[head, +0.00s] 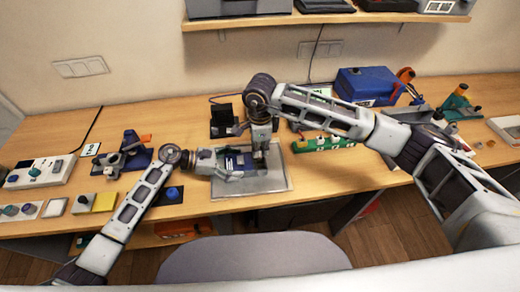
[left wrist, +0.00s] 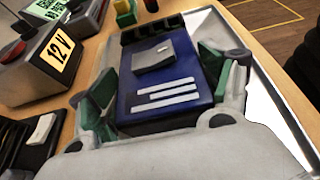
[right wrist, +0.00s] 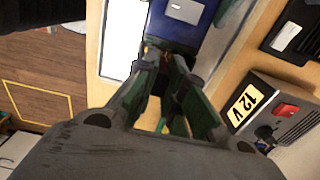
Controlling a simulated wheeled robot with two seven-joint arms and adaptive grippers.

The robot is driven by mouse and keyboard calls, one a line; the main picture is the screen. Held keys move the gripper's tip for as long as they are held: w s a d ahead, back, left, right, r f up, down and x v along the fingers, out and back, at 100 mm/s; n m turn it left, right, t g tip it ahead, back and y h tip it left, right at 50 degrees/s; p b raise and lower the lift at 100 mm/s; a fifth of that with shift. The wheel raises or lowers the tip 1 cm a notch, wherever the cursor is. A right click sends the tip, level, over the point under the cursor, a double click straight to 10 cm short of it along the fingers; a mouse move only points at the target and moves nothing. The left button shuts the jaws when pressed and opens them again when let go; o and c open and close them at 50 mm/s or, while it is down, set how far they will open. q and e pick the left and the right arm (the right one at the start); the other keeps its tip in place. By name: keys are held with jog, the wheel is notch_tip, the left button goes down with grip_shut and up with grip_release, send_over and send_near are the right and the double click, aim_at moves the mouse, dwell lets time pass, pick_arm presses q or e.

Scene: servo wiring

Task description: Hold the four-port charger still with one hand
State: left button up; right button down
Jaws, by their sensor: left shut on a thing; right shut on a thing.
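The four-port charger (head: 237,161) is a dark blue box lying on a light tray (head: 278,184) at mid-table. In the left wrist view the charger (left wrist: 182,72) shows a grey label, white stripes and dark ports along its far end. My left gripper (head: 226,164) is shut on the charger, its green-padded fingers (left wrist: 160,85) on either side of it. My right gripper (head: 262,152) points down at the charger's port end. In the right wrist view its fingers (right wrist: 166,68) are nearly together on a small thing, mostly hidden between them. The charger (right wrist: 186,10) shows just beyond.
A box marked 12 V (left wrist: 40,60) stands beside the tray, and it also shows in the right wrist view (right wrist: 268,112). A green strip (head: 322,143) and a blue case (head: 364,86) lie to the right. Switch boxes (head: 40,172) stand at the left.

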jog(key=shift+r, duration=1.4)
pick_arm(q)
jog(key=o, duration=1.2)
jog(key=shift+a, duration=0.1)
jog(key=shift+v, duration=5.9)
jog(key=shift+f, duration=0.1)
